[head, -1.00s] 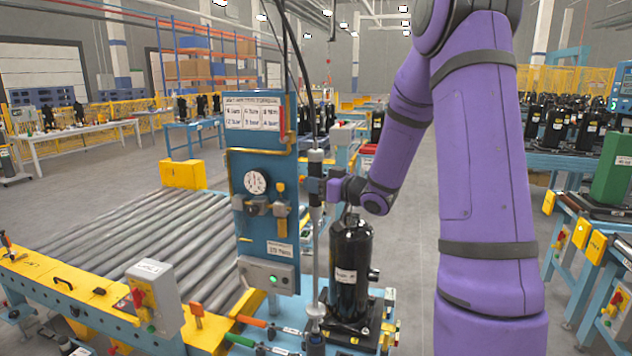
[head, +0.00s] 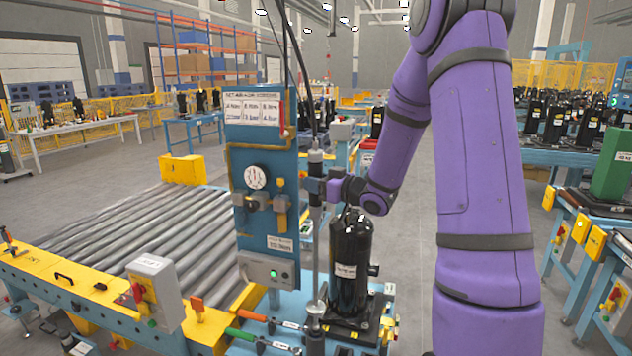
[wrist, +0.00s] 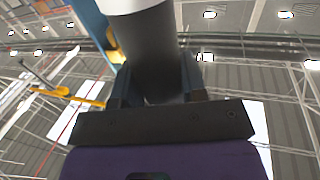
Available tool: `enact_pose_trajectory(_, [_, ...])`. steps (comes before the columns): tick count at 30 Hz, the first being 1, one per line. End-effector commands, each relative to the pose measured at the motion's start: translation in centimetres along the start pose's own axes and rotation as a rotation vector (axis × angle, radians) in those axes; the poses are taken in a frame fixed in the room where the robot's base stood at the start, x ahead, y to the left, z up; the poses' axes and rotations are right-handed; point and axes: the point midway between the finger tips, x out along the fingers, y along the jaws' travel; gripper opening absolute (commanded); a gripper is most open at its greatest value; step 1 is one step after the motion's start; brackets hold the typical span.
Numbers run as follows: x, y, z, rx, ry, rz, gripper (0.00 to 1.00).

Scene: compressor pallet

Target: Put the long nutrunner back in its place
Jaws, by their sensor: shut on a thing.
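The long nutrunner (head: 316,211) hangs upright in the head view, a grey and dark tool with a long thin shaft. My gripper (head: 316,188) is shut around its dark body from the right. In the wrist view the nutrunner's body (wrist: 150,50) fills the space between the fingers of my gripper (wrist: 155,95). The shaft's lower end reaches a grey-topped dark holder (head: 315,318) at the front of the station. I cannot tell whether the tip is inside the holder or just above it.
A blue panel (head: 262,185) with a gauge stands close left of the tool. A black compressor (head: 350,268) stands on a pallet just right of the shaft. Green and orange handled tools (head: 262,330) lie at the front left. A roller conveyor (head: 140,240) is farther left.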

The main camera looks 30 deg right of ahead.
Motion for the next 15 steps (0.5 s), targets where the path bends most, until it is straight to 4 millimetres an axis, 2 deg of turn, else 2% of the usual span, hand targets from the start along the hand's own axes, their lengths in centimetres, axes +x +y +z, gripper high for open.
enact_pose_trajectory(15, [0.02,0.05,0.66,0.0,0.002,0.0,0.0])
